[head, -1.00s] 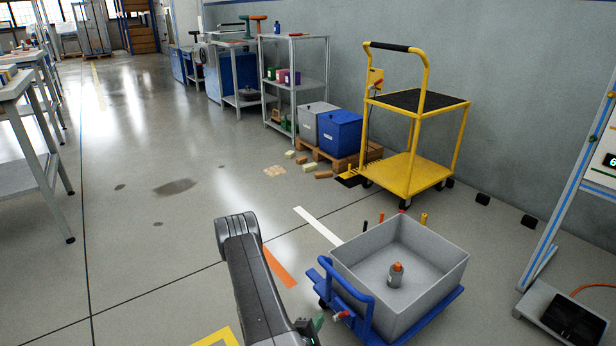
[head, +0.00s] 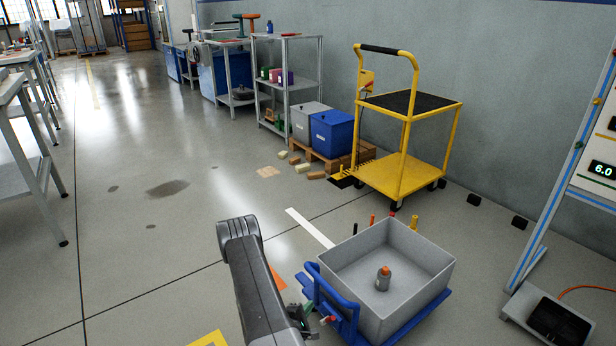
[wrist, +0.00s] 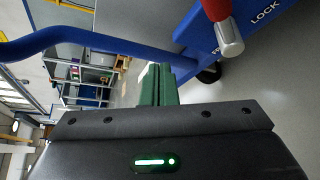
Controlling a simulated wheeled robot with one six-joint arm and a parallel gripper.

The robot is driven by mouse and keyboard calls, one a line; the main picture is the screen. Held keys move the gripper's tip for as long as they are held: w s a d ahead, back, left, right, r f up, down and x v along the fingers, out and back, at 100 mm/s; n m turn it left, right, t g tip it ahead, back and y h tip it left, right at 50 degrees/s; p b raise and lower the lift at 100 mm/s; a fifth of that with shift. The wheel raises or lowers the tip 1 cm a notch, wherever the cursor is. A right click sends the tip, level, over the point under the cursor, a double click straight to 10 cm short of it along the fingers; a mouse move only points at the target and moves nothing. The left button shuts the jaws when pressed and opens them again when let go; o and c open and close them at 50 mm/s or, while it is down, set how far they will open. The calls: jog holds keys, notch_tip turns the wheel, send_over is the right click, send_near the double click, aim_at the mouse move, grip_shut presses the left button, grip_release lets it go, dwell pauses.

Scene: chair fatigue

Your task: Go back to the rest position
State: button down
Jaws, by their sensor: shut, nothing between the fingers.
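My gripper shows at the bottom of the head view (head: 306,312), partly hidden by my dark grey arm. In the wrist view its green fingers (wrist: 158,85) are together with nothing between them. A grey open bin (head: 410,300) sits on the cart. A grey bottle with an orange cap (head: 383,278) stands upright inside the bin.
A yellow trolley (head: 400,172) stands by the wall behind the cart. Grey and blue boxes (head: 332,133) sit on a pallet. A stand with a display (head: 602,170) is at the right. Open floor (head: 150,250) lies to the left.

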jog(key=s+a+r+p, duration=0.1)
jog(key=s+a+p, duration=0.2)
jog(key=s+a, duration=0.2)
jog(key=shift+s+a+m, duration=0.3)
jog(key=shift+a, duration=0.8)
jog(key=shift+r, duration=0.1)
jog(key=shift+w+r, duration=0.1)
